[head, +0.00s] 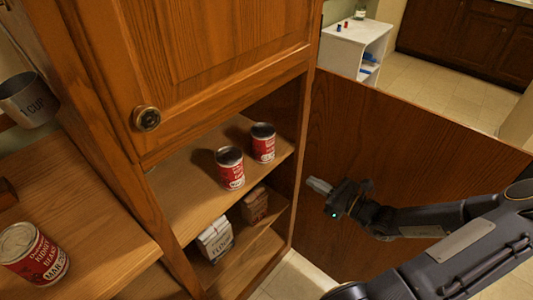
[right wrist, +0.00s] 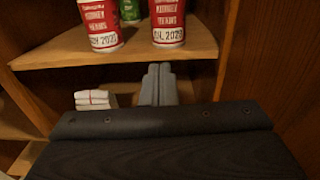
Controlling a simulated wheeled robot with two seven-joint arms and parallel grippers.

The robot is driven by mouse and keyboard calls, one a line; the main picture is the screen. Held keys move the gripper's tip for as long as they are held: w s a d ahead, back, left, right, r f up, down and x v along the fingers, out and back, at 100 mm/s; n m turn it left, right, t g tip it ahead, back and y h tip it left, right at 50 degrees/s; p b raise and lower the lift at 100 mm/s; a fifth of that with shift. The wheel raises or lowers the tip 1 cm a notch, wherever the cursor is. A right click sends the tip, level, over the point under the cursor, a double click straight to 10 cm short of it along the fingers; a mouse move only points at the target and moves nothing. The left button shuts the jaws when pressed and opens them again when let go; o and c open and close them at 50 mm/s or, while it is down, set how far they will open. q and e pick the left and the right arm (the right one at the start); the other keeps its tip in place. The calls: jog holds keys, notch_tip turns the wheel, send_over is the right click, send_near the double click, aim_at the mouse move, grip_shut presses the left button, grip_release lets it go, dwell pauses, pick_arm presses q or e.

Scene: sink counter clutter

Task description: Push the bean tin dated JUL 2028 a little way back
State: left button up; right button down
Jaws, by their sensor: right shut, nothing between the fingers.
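Two red-and-white bean tins stand upright on the cabinet's middle shelf: the front-left tin (head: 230,170) and the back-right tin (head: 263,143). In the right wrist view the left tin (right wrist: 101,24) and the right tin (right wrist: 168,24) carry date stamps on their lower bands; both are only partly readable, and I cannot tell which says JUL 2028. A third bean tin (head: 35,254) stands on the counter at the left, its stamp starting with what looks like MA. My right gripper (head: 319,186) is shut and empty, outside the cabinet, apart from the tins. My left gripper is not in view.
The shelf (head: 182,190) has bare wood left of the tins. A green item (right wrist: 130,10) stands behind them. A flour bag (head: 215,240) and another packet (head: 254,205) sit below. The cabinet's upper door (head: 215,50) is shut; a wooden panel (head: 400,140) stands at the right.

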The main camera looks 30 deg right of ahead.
send_near(271, 155)
jog(key=shift+m, duration=0.3)
jog(key=x, duration=0.6)
jog(key=shift+w+a+b, duration=0.15)
jog(key=shift+w+b, duration=0.2)
jog(key=shift+w, duration=0.05)
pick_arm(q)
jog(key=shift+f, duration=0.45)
